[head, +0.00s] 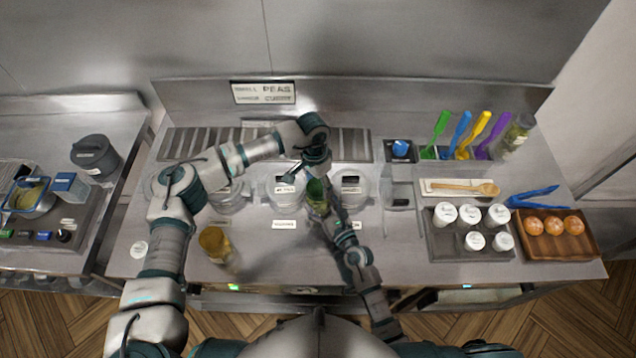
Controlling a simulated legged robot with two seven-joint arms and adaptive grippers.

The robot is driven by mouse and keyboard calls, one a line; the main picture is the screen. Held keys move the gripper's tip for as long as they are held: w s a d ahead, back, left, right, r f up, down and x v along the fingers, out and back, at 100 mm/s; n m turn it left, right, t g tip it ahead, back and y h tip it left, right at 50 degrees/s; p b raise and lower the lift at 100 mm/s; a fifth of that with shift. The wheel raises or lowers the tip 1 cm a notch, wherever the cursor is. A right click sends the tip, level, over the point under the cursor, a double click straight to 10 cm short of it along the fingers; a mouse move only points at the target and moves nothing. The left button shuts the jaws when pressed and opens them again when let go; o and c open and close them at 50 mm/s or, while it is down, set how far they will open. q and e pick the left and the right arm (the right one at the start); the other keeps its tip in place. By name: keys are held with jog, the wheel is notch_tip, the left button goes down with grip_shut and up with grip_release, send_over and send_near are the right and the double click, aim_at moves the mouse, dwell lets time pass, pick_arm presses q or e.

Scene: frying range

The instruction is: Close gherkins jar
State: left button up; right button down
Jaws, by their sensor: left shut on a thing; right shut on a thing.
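My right gripper (325,208) reaches in from the front right, low at the jar's side, and is shut on the jar. The fingers are small and partly hidden, so I cannot tell how the lid sits on the jar.
A yellow-brown jar (214,244) stands front left. To the right are a tray of white-lidded cups (447,252), a wooden tray of buns (583,247), blue tongs (535,196) and another jar (518,132).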

pick_arm(q)
jog(key=o, duration=1.2)
jog(key=shift+c, duration=0.2)
